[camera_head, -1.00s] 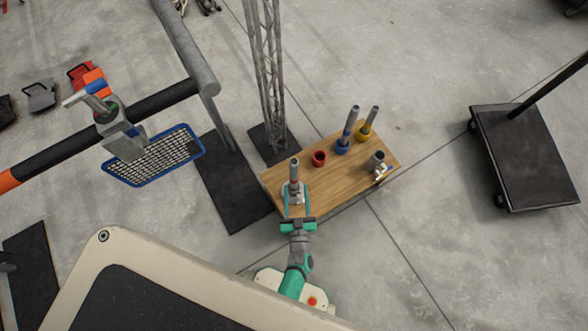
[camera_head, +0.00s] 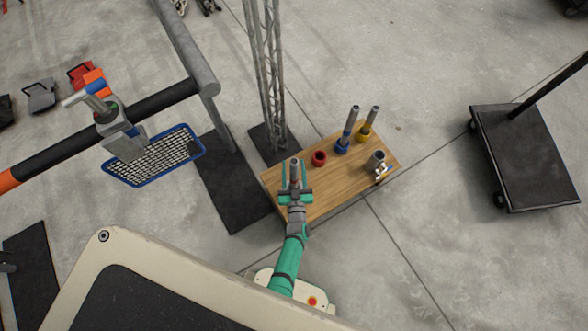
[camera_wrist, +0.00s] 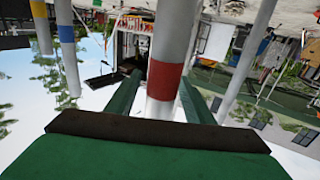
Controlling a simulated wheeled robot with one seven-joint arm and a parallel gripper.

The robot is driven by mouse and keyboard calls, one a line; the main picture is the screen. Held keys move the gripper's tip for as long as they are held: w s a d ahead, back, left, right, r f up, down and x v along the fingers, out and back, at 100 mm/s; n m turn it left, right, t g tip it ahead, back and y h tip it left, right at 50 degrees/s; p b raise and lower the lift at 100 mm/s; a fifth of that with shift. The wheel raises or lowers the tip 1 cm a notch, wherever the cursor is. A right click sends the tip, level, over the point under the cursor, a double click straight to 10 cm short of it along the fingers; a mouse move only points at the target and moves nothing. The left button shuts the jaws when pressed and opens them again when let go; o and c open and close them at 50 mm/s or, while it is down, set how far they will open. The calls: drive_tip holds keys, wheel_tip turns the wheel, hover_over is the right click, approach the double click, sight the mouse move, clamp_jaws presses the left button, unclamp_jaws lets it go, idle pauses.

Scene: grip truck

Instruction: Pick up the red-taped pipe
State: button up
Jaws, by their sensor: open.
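The red-taped pipe is a grey pipe (camera_wrist: 172,40) with a red band (camera_wrist: 164,80). In the wrist view it stands between the two green fingers of my open gripper (camera_wrist: 158,98); whether they touch it I cannot tell. In the head view the same pipe (camera_head: 295,172) stands near the left end of the wooden table, with my gripper (camera_head: 296,180) around it. The pipe's lower part is hidden by my gripper.
On the wooden table (camera_head: 325,194) stand an empty red cup (camera_head: 319,158), a pipe in a blue cup (camera_head: 343,148), a pipe in a yellow cup (camera_head: 364,134) and a grey fitting (camera_head: 377,160). A lattice tower (camera_head: 268,80) rises behind. A black cart (camera_head: 525,155) stands right.

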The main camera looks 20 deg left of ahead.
drive_tip(key=shift+w, duration=0.1)
drive_tip(key=shift+c, duration=0.3)
clamp_jaws()
drive_tip(key=shift+a+r, duration=0.1)
